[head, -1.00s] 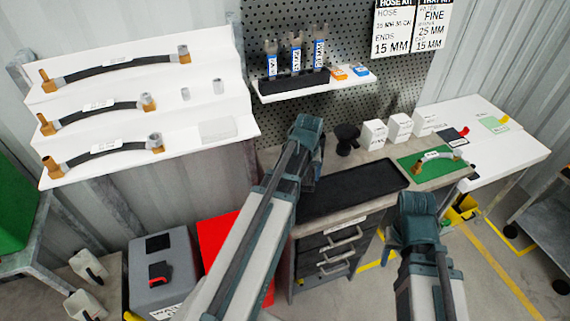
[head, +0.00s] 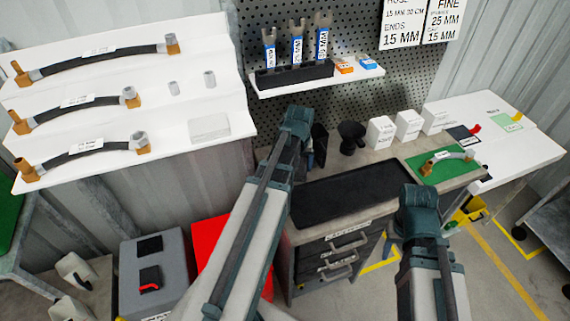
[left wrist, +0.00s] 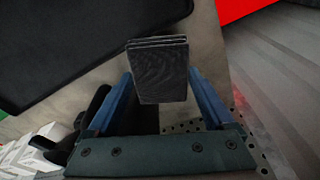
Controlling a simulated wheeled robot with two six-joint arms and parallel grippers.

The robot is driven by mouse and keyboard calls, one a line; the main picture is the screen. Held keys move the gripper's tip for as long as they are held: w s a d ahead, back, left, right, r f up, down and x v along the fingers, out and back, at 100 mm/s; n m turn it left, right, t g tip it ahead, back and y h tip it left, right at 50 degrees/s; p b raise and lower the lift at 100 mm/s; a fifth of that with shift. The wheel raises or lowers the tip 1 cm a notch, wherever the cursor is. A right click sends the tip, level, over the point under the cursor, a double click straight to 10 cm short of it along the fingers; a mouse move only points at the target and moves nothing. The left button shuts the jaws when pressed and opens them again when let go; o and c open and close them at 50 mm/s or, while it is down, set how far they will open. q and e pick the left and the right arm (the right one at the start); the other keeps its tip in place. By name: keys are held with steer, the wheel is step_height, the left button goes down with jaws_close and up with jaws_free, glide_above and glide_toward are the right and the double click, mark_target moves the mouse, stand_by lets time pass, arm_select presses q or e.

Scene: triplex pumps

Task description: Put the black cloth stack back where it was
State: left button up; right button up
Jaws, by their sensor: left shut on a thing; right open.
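The black cloth stack (left wrist: 160,72) is a small folded dark block between the two blue fingers of my left gripper (left wrist: 158,95) in the left wrist view. The gripper is shut on it, above the beige worktop (left wrist: 205,45) and beside the black tray mat. In the head view my left gripper (head: 298,122) is over the worktop's back left part, and a dark upright piece (head: 320,143) beside it looks like the stack. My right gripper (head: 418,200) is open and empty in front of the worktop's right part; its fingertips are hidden.
The black mat (head: 350,192) lies bare on the worktop above the drawers (head: 345,245). A green mat (head: 440,167) with a hose is to the right. A small shelf (head: 318,83) overhangs the back.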

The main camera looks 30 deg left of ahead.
arm_select(q)
steer(key=shift+w+a+f, duration=0.1)
steer(key=shift+w+a, duration=0.25)
steer(key=shift+a, duration=0.5)
steer(key=shift+w+a+f, duration=0.1)
steer(key=shift+w+a, duration=0.2)
steer(key=shift+a, duration=0.5)
steer(key=shift+w+a+f, duration=0.1)
steer(key=shift+w+a, duration=0.25)
steer(key=shift+a, duration=0.5)
steer(key=f+b, duration=0.1)
steer(key=b, duration=0.1)
steer(key=f+b, duration=0.2)
steer(key=shift+w+a+f, duration=0.1)
steer(key=shift+a+f, duration=0.2)
steer(key=shift+a, duration=0.1)
steer(key=shift+f, duration=0.1)
steer(key=o, duration=0.9)
steer(key=r+p, duration=0.4)
steer(key=s+r+p, duration=0.1)
steer(key=r+p, duration=0.3)
steer(key=d+r+p, duration=0.1)
steer(key=r+p, duration=0.3)
steer(key=shift+s+r, duration=0.1)
steer(key=shift+s, duration=0.2)
